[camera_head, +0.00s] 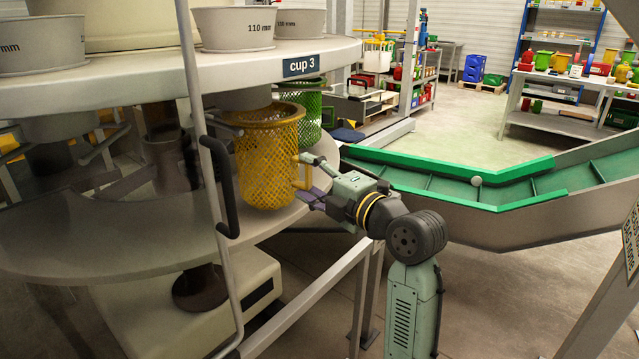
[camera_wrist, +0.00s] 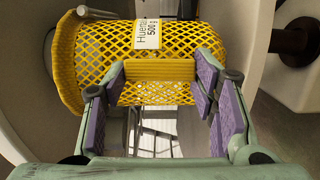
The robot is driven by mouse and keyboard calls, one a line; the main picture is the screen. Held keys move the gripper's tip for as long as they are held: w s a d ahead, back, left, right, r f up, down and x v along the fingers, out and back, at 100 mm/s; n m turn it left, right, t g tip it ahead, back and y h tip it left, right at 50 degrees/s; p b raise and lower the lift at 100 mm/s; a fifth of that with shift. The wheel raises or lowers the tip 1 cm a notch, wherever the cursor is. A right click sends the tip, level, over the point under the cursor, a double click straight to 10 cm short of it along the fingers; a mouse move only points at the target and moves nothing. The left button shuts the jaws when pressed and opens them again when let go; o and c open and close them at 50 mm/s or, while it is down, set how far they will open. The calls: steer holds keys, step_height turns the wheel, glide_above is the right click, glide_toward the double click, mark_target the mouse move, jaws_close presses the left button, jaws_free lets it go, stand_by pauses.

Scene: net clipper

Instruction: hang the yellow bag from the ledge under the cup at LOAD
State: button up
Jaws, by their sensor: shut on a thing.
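The yellow mesh bag (camera_head: 267,155) hangs upright, open rim up, just below the grey spout (camera_head: 246,98) under the cup labelled "cup 3". It also shows in the wrist view (camera_wrist: 110,50), with a white label reading "500 g". My gripper (camera_head: 305,178) is shut on the bag's ribbed yellow grip, from the right; the wrist view shows the purple pads (camera_wrist: 160,90) on either side of it. A grey rod (camera_head: 222,124) meets the bag's rim at left; a pin (camera_wrist: 95,13) shows by the rim in the wrist view. I cannot tell whether the rim rests on it. No LOAD sign is readable.
A green mesh bag (camera_head: 304,105) hangs close behind the yellow one. The round lower plate (camera_head: 120,250) lies beneath. A bent grey rail with a black handle (camera_head: 222,185) stands at left front. A green-edged conveyor (camera_head: 440,170) runs to the right.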

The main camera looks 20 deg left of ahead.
mark_target(293, 174)
steer(key=shift+s+a+b+x, duration=0.1)
steer(key=shift+s+b+x, duration=0.1)
steer(key=shift+x, duration=0.9)
steer(key=shift+s+a+b+x, duration=0.1)
steer(key=shift+s+b+x, duration=0.05)
steer(key=shift+x, duration=0.95)
steer(key=shift+s+a+b+x, duration=0.1)
steer(key=shift+s+b+x, duration=0.1)
steer(key=shift+x, duration=0.9)
steer(key=shift+f+b, duration=0.25)
steer(key=shift+b, duration=0.05)
steer(key=o, duration=1.4)
steer(key=shift+c, duration=0.2)
steer(key=v, duration=1.2)
steer(key=shift+d, duration=0.15)
